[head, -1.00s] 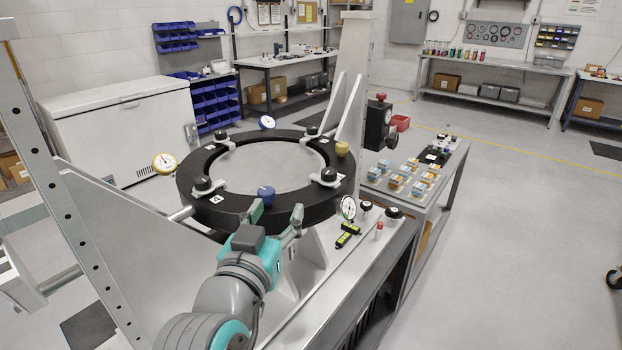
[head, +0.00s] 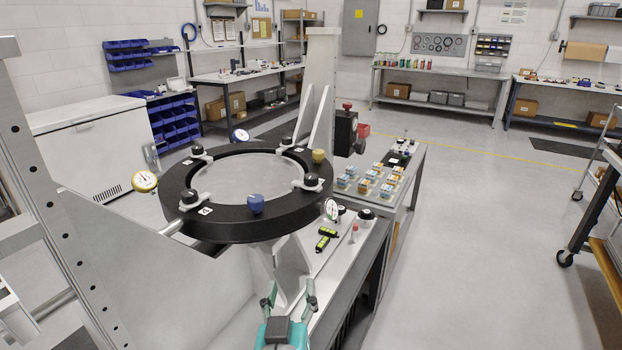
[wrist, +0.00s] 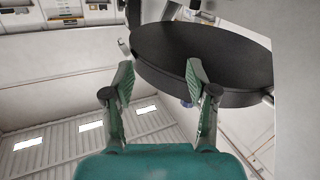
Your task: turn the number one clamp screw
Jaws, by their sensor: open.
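A black ring fixture (head: 235,232) lies level on its stand in the head view. Black-knobbed clamp screws sit around it: front left (head: 190,196), right (head: 311,179), back right (head: 286,142) and back left (head: 197,150). A small white label (head: 205,211) is beside the front left one; I cannot read its number surely. A blue knob (head: 256,203) and a yellow knob (head: 318,156) are also on the rim. My gripper (head: 290,290) is open and empty, low in front of the ring and apart from it. In the wrist view, my gripper (wrist: 160,75) faces the ring's dark underside (wrist: 205,60).
A tall grey upright (head: 60,200) is at left. A side table (head: 412,165) holds small boxes. Open floor (head: 480,250) lies to the right.

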